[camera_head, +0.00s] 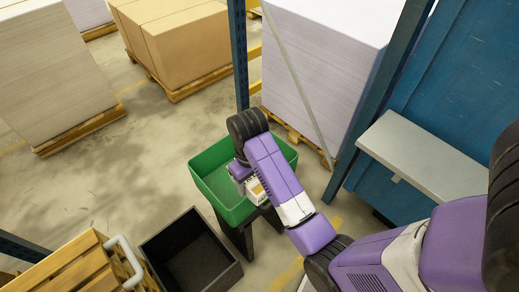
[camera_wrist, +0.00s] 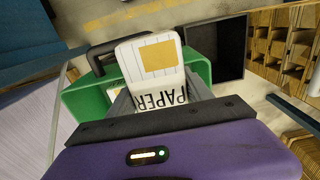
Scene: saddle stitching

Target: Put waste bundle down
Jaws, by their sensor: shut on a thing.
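The waste bundle (camera_wrist: 145,58) is a pale block with lined sides and a yellow-orange patch. It sits between the fingers of my gripper (camera_wrist: 160,92), which is shut on it. Black PAPER lettering shows just below the patch; I cannot tell whether it is on the bundle. In the head view my gripper (camera_head: 243,178) is over the green bin (camera_head: 215,157), and the bundle (camera_head: 256,190) shows only partly beside my arm. The green bin (camera_wrist: 88,98) is also behind the bundle in the wrist view. The bundle's height above the bin floor is unclear.
An empty-looking black bin (camera_head: 195,255) stands left of the green bin. A wooden crate (camera_head: 75,262) with a grey handle is at the lower left. A blue post (camera_head: 239,60) and a tall pale paper stack (camera_head: 315,75) stand behind. Open floor lies to the left.

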